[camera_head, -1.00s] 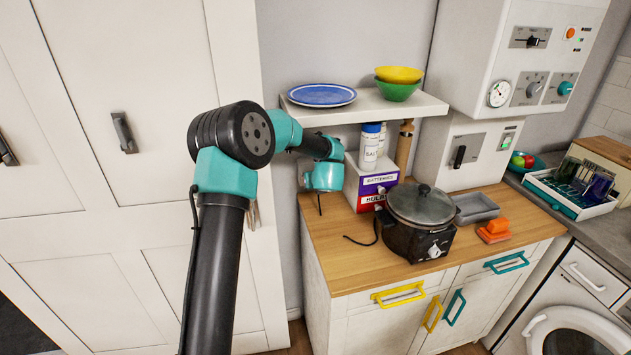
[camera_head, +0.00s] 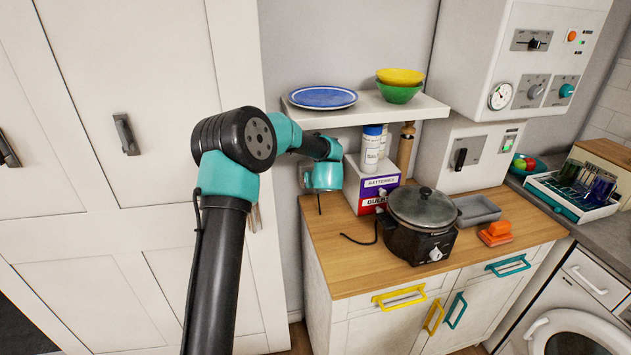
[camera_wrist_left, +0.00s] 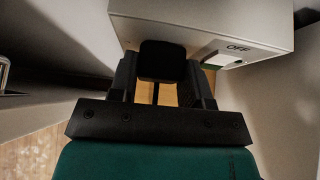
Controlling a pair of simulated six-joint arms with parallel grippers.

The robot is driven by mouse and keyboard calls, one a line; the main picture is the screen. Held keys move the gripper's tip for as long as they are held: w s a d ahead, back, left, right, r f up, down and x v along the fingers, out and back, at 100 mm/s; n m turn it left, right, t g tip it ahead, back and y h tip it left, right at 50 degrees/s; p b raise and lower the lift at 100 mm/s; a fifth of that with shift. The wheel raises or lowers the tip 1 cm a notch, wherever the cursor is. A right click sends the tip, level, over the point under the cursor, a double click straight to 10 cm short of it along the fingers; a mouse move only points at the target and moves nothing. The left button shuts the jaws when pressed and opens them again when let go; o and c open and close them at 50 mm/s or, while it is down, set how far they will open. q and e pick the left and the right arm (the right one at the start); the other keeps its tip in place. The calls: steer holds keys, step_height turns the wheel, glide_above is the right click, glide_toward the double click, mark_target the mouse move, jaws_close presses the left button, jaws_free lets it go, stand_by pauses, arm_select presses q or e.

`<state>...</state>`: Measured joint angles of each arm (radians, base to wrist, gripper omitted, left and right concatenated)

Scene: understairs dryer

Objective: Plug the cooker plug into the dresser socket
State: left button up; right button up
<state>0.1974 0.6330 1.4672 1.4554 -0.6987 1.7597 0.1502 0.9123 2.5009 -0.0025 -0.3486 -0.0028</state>
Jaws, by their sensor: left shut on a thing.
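The slow cooker (camera_head: 419,218) stands on the wooden top of the dresser (camera_head: 352,274), dark with a glass lid. Its black cable (camera_head: 358,240) runs left over the top. My left arm reaches across to the left of the stacked boxes; its fingers are hidden in the head view. In the left wrist view my left gripper (camera_wrist_left: 160,78) is shut on a black plug (camera_wrist_left: 162,58), with a thin cable hanging below it. Just beyond the plug is a pale box (camera_wrist_left: 225,22) marked OFF. I cannot tell whether plug and box touch. No socket holes are visible. My right gripper is out of view.
Battery and bulb boxes (camera_head: 374,186) with white canisters on top stand below a shelf (camera_head: 364,110) holding a plate and bowls. A grey tray (camera_head: 476,209) and an orange object (camera_head: 495,232) lie right of the cooker. A tall white cupboard (camera_head: 150,60) is at left.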

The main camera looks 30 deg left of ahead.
arm_select(q)
steer(key=shift+w+a+r, duration=0.1)
steer(key=shift+w+a, duration=0.05)
steer(key=shift+a, duration=0.05)
steer(key=o, duration=1.1)
steer(key=shift+a+r, duration=0.1)
steer(key=shift+a, duration=0.05)
